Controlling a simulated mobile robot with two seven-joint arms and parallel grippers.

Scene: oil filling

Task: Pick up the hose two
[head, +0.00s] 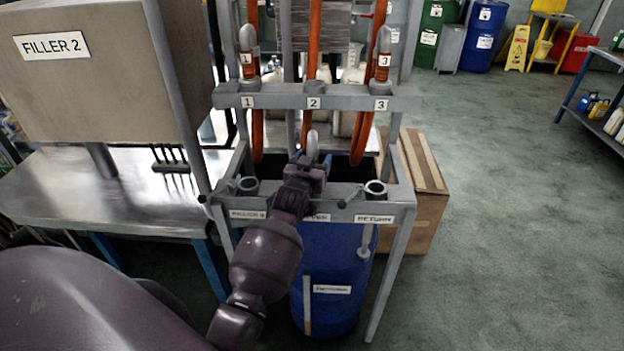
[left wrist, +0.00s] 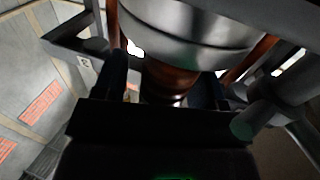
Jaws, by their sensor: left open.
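Hose two (head: 315,45) is the orange hose at the middle of the rack, above label 2. Its silver curved top (head: 313,144) shows just above my left gripper, lower than the tops of the other hoses. My left gripper (head: 306,164) is at the front bar, over the middle port, which it hides. In the left wrist view, the open fingers (left wrist: 163,82) stand on either side of an orange-brown cylindrical part (left wrist: 172,80) below a wide silver collar (left wrist: 195,35). Contact cannot be told. My right gripper is not in view.
Hose one (head: 247,55) and hose three (head: 381,60) hang in rack holders on either side. Empty-looking ports (head: 376,188) flank the gripper. A blue drum (head: 335,270) stands below and a cardboard box (head: 425,190) right. The filler 2 machine (head: 85,75) is left.

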